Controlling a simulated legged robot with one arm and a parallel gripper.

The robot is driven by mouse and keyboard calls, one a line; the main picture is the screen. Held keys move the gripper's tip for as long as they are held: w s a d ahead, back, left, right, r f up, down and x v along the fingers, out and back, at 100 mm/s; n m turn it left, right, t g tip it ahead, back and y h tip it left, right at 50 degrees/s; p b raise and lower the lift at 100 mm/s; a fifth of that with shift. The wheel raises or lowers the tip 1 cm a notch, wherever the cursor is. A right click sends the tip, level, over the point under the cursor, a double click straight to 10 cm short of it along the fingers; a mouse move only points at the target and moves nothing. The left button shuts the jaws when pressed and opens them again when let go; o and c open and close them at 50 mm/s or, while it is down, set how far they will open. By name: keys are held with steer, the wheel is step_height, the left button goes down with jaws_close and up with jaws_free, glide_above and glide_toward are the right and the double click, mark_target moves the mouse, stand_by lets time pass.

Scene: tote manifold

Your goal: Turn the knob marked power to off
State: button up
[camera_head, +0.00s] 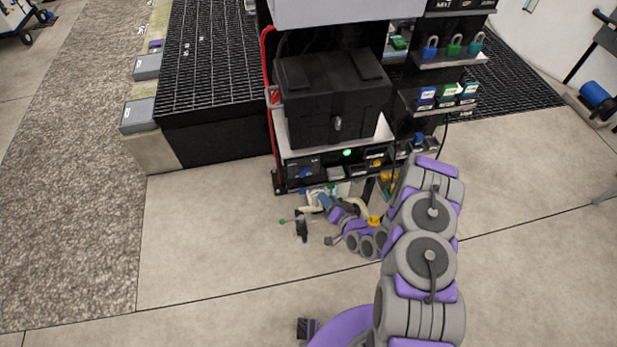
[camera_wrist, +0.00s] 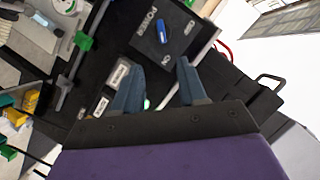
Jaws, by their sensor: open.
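The power knob (camera_wrist: 162,31) is a small blue handle on a black panel (camera_wrist: 180,45) marked POWER in the wrist view. Its handle lies roughly along the picture's vertical. Two small white marks sit near it, too small to read. In the head view a blue knob (camera_head: 304,173) shows on the front panel under the black box. My gripper (camera_wrist: 158,64) is open, with its two blue-grey fingers apart and nothing between them. In the wrist view the knob appears just beyond the fingertips, apart from them.
A green light (camera_head: 347,152) is lit on the panel. A black box (camera_head: 335,95) stands above it. Shelves with coloured padlocks (camera_head: 453,47) are at the right. Pipes with a green fitting (camera_wrist: 84,41) lie left of the panel in the wrist view.

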mark_target(306, 175)
steer(key=b+x, duration=0.3)
steer(key=x, duration=1.1)
steer(key=shift+a+f+b, duration=0.1)
steer(key=shift+a+b, duration=0.2)
steer(key=shift+b, duration=0.05)
steer(key=shift+w+a, duration=0.3)
steer(key=shift+w, duration=0.15)
steer(key=shift+c, duration=0.2)
steer(key=shift+f, duration=0.1)
jaws_close()
